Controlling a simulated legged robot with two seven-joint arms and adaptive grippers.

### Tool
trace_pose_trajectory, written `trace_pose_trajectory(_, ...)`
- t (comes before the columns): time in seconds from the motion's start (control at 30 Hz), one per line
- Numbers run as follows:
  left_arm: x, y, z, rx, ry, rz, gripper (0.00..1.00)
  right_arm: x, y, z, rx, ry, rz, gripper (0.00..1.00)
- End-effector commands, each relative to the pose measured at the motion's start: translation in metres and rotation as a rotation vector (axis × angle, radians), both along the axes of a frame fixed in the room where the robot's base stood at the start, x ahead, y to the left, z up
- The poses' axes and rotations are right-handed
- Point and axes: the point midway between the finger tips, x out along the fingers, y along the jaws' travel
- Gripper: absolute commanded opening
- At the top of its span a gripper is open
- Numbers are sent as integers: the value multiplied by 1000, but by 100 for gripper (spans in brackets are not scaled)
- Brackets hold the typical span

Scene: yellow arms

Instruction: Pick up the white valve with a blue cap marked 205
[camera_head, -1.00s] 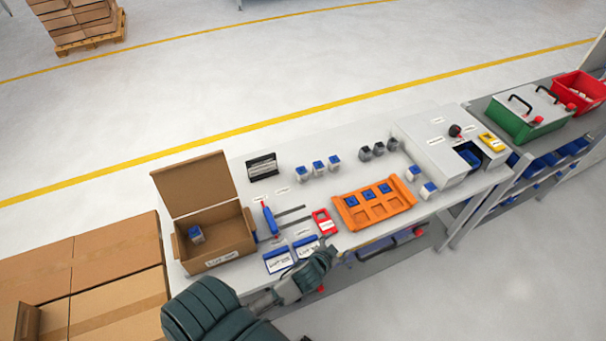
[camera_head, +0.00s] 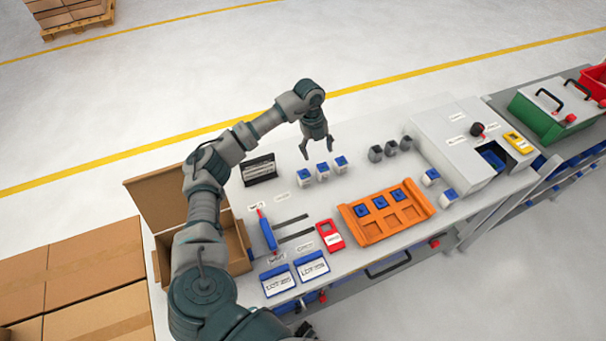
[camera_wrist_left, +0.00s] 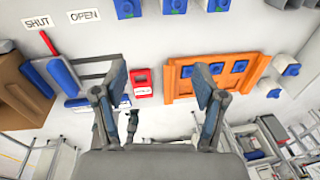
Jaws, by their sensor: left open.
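Three white valves with blue caps stand in a row at the back of the table: left (camera_head: 307,176), middle (camera_head: 323,172) and right (camera_head: 341,165). Their cap marks are too small to read. Their blue caps show at the top edge of the left wrist view (camera_wrist_left: 174,6). Two more blue-capped white valves (camera_head: 431,177) (camera_head: 448,198) stand right of the orange tray. My left gripper (camera_head: 318,154) is open and empty, pointing down above and just behind the row of three. A small dark part at the bottom edge may be my right gripper; its jaws are unclear.
An orange tray (camera_head: 353,224) holds blue pieces. Grey-capped parts (camera_head: 391,148) stand right of the row. A black label stand (camera_head: 260,170) is at left. A cardboard box (camera_head: 157,262) is partly hidden by my left arm. A grey machine (camera_head: 440,140) stands at right.

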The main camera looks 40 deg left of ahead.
Motion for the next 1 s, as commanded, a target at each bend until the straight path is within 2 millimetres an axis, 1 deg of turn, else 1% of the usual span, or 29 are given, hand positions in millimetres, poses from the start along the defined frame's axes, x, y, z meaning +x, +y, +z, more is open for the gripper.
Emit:
trace_pose_trajectory(0.03,-5,19,8,52,26,47,71,-1,0,-3,0,1,0,40)
trace_pose_trajectory(0.1,-12,34,14,102,58,94,71,-1,-1,-3,0,2,0,40)
trace_pose_trajectory(0.17,-15,40,13,125,74,115,71,-1,-1,-3,0,2,0,40)
trace_pose_trajectory(0.2,-16,42,9,131,79,121,71,-2,-1,-3,0,2,0,40)
trace_pose_trajectory(0.27,-17,41,-1,134,83,122,71,-2,-1,-2,-1,3,0,40)
trace_pose_trajectory(0.5,-16,45,-61,127,83,120,71,-5,-5,3,-7,8,1,40)
trace_pose_trajectory(0.6,-16,47,-82,123,81,118,71,-5,-9,5,-11,8,2,40)
trace_pose_trajectory(0.7,-16,47,-97,121,80,118,71,-5,-13,6,-15,7,3,40)
trace_pose_trajectory(0.83,-16,47,-106,121,79,117,71,-5,-12,6,-15,7,2,40)
trace_pose_trajectory(0.93,-16,46,-116,122,81,117,71,-4,-8,8,-11,6,1,40)
trace_pose_trajectory(1.0,-15,45,-126,122,80,117,71,-3,-3,11,-4,5,-1,40)
